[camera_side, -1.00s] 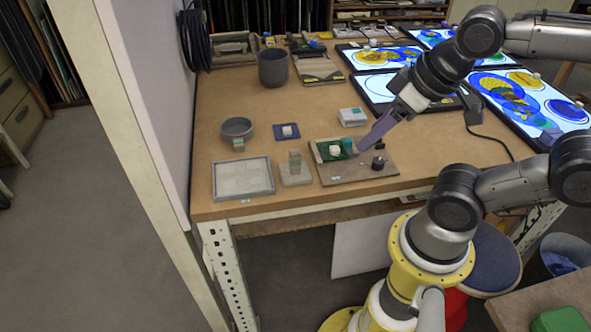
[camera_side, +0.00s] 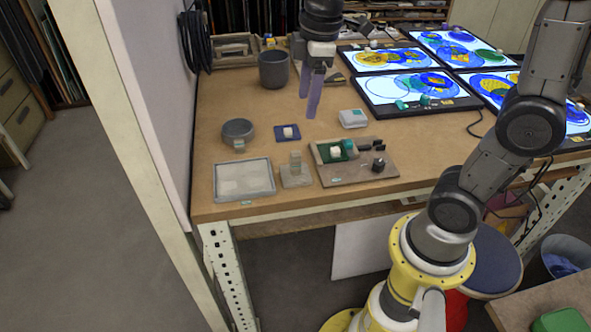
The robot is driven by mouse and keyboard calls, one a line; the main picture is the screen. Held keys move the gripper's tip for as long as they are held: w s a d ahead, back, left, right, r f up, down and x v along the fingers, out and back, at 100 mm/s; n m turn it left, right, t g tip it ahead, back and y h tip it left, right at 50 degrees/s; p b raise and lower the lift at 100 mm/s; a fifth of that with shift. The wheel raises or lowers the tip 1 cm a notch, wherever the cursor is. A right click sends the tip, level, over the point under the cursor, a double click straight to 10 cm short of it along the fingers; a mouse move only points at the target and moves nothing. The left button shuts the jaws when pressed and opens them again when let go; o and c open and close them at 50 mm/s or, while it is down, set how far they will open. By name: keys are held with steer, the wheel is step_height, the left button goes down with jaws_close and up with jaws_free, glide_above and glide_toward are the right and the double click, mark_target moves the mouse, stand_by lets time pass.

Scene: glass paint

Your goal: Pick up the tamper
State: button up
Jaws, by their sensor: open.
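My gripper (camera_side: 309,107) points down over the middle of the table, with its two purple fingers apart and nothing between them. A small dark knobbed piece (camera_side: 378,164) stands upright on the right part of a grey-brown board (camera_side: 350,176). It may be the tamper, but I cannot be sure at this size. A squat block with an upright grip (camera_side: 295,163) stands left of the board and could also be it. My gripper appears above and behind both, touching neither.
A grey tray (camera_side: 243,179), a round dish (camera_side: 237,131), a blue pad with a white cube (camera_side: 288,132) and a white box (camera_side: 352,118) stand around the work area. A dark cup (camera_side: 273,69) is behind. Lit panels (camera_side: 415,91) fill the right side.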

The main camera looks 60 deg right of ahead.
steer(key=g, duration=0.2)
glide_above(296, 153)
step_height(296, 153, down, 4)
step_height(296, 153, down, 14)
steer(key=shift+f, duration=0.2)
steer(key=shift+c, duration=0.3)
jaws_close()
